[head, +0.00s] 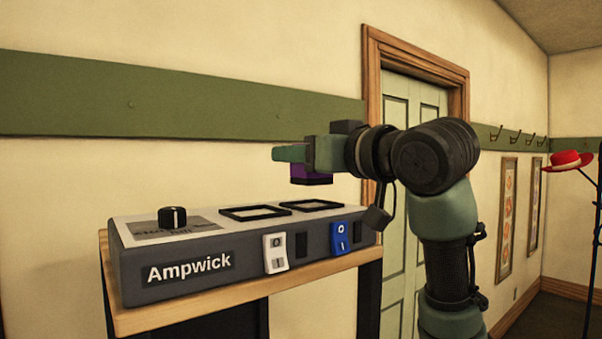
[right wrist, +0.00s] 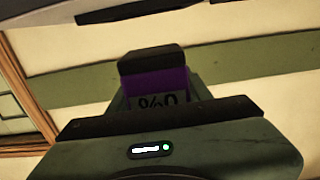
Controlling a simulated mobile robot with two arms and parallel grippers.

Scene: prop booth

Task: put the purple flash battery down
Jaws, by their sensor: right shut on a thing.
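The purple flash battery (head: 311,174) hangs in my right gripper (head: 292,155), above the right part of the grey Ampwick charger (head: 190,272). A clear gap shows between the battery and the charger top. In the right wrist view the battery (right wrist: 157,85) has a black end, a purple band and a grey label with part of a percent marking. My right gripper is shut on it. The charger top has two black-framed square bays, a left bay (head: 254,212) and a right bay (head: 311,206). Both look empty. My left gripper is not in view.
The charger stands on a wooden-topped stand (head: 230,294). Its front has a white switch (head: 275,253) and a blue switch (head: 340,238); a black knob (head: 172,216) stands on top at left. A green door (head: 410,100) is behind my arm. A red hat (head: 567,161) hangs at right.

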